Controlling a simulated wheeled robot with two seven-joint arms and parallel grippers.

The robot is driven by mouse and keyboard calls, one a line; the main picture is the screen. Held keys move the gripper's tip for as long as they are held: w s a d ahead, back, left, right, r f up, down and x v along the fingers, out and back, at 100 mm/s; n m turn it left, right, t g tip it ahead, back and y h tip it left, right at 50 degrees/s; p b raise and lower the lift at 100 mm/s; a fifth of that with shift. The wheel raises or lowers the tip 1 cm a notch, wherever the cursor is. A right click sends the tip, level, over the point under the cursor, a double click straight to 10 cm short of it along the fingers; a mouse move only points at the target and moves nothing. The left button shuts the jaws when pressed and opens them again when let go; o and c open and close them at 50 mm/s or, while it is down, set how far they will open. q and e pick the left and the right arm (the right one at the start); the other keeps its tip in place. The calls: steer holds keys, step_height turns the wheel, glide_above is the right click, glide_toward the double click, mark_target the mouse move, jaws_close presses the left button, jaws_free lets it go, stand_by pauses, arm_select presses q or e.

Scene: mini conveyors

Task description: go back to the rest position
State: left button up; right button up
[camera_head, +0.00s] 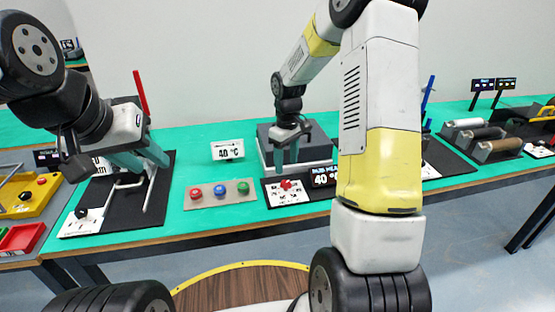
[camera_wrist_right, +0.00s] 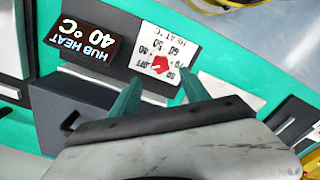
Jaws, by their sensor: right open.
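My left gripper (camera_head: 143,163) is at the left in the head view, with its two teal fingers apart. It hangs over a black mat (camera_head: 160,205) that carries a bent metal rod frame. I see nothing between its fingers. My right gripper (camera_head: 286,158) hangs in front of the grey hub heater block (camera_head: 321,151). In the right wrist view its teal fingers (camera_wrist_right: 160,92) are apart and empty. Beyond them lies the white dial card with a red knob (camera_wrist_right: 160,63), beside the black "HUB HEAT 40 °C" display (camera_wrist_right: 84,34). The fingers look apart from the knob.
A plate with red, blue and green buttons (camera_head: 220,192) lies between the grippers on the green table. A yellow tray (camera_head: 27,196) and red bin (camera_head: 22,238) are at the left. Rollers (camera_head: 487,137) stand at the right.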

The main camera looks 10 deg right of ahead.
steer(key=shift+r, duration=0.25)
steer(key=s+r+m+t, duration=0.3)
steer(key=s+r, duration=0.8)
steer(key=r, duration=0.5)
steer(key=s+a+r+m+t+y, duration=0.1)
steer(key=s+r+m, duration=0.1)
steer(key=s, duration=0.5)
steer(key=s+a+r+m+t+y, duration=0.1)
steer(key=s+r+m+t, duration=0.1)
steer(key=s, duration=0.4)
steer(key=shift+s+a+r, duration=0.15)
steer(key=shift+s+r, duration=0.25)
steer(key=shift+r, duration=0.15)
